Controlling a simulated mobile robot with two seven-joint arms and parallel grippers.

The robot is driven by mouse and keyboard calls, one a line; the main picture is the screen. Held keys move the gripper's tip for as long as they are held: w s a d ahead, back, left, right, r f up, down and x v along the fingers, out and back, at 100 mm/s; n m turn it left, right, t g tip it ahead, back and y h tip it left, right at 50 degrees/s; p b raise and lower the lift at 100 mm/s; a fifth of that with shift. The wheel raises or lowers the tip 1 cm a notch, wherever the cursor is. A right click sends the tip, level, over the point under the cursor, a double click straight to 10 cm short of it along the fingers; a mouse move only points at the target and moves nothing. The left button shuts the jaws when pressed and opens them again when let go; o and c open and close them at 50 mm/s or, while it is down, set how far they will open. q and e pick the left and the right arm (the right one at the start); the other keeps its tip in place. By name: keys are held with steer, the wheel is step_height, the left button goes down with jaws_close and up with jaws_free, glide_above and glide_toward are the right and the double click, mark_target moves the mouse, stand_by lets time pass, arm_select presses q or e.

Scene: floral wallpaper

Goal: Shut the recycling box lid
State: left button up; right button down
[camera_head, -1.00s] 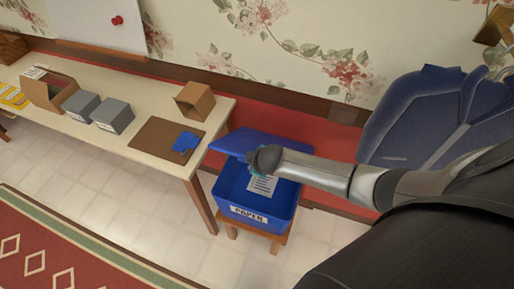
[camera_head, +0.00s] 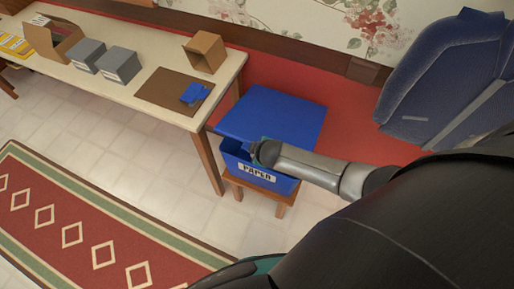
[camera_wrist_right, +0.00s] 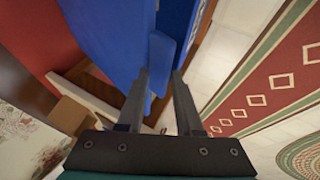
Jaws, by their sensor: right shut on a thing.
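The blue recycling box (camera_head: 288,184) has a white PAPER label on its front. Its flat blue lid (camera_head: 272,112) is hinged at the back and tilted over the opening, with a gap left at the front. My right gripper (camera_head: 254,152) is at the lid's front edge, above the box front; its fingers are mostly hidden there. In the right wrist view its two fingers (camera_wrist_right: 160,82) are on either side of a blue strip, which looks like the lid's edge (camera_wrist_right: 160,52). My left gripper is not in view.
The box stands on a small wooden stool (camera_head: 268,199). A table (camera_head: 130,98) left of it holds an open cardboard box (camera_head: 204,52), grey boxes (camera_head: 121,66) and a brown board (camera_head: 160,88). A blue chair (camera_head: 440,85) is at right. Patterned rug (camera_head: 75,225) lies in front.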

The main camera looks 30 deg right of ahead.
steer(key=shift+d, duration=0.25)
steer(key=c, duration=0.9)
jaws_free()
steer(key=shift+w, duration=0.15)
steer(key=shift+a, duration=0.1)
steer(key=shift+s+r, duration=0.15)
steer(key=shift+s, duration=0.05)
steer(key=shift+p+v, duration=2.65)
steer(key=shift+v, duration=4.75)
